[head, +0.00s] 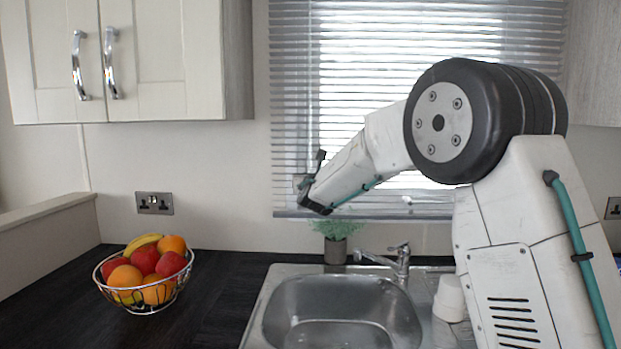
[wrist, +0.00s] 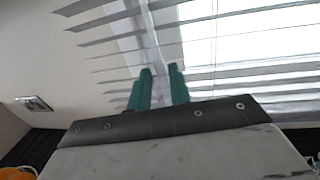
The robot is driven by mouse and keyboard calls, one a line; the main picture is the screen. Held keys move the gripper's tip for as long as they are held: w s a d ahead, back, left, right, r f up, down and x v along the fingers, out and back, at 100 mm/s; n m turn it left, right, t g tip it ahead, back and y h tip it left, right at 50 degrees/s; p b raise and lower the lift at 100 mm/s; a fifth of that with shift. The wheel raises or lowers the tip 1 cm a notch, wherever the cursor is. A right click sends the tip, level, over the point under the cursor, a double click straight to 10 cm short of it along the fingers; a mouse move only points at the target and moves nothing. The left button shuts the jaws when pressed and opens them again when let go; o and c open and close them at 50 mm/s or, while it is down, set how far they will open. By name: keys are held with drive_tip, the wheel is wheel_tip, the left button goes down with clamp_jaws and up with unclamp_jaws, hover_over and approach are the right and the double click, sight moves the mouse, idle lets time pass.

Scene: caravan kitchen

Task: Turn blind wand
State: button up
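The window blind (head: 420,110) has pale horizontal slats, lowered over a bright window. It also shows in the wrist view (wrist: 240,55). My gripper (head: 308,190) is in front of the blind's lower left part in the head view. In the wrist view its two green fingers (wrist: 161,72) point up toward the slats with a visible gap between them. A pale upright strip (wrist: 154,45) runs down behind or between the fingertips; I cannot tell whether it is the wand or the window frame. No wand is clearly distinguishable in the head view.
A sink (head: 345,312) with a tap (head: 400,262) lies below the gripper. A potted plant (head: 336,248) stands just under it. A fruit bowl (head: 145,278) is on the left of the dark worktop (head: 225,290). A wall cupboard (head: 150,60) hangs upper left.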

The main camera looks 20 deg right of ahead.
drive_tip(key=s+a, duration=0.1)
drive_tip(key=s, duration=0.6)
drive_tip(key=shift+o, duration=0.3)
drive_tip(key=shift+a, duration=0.1)
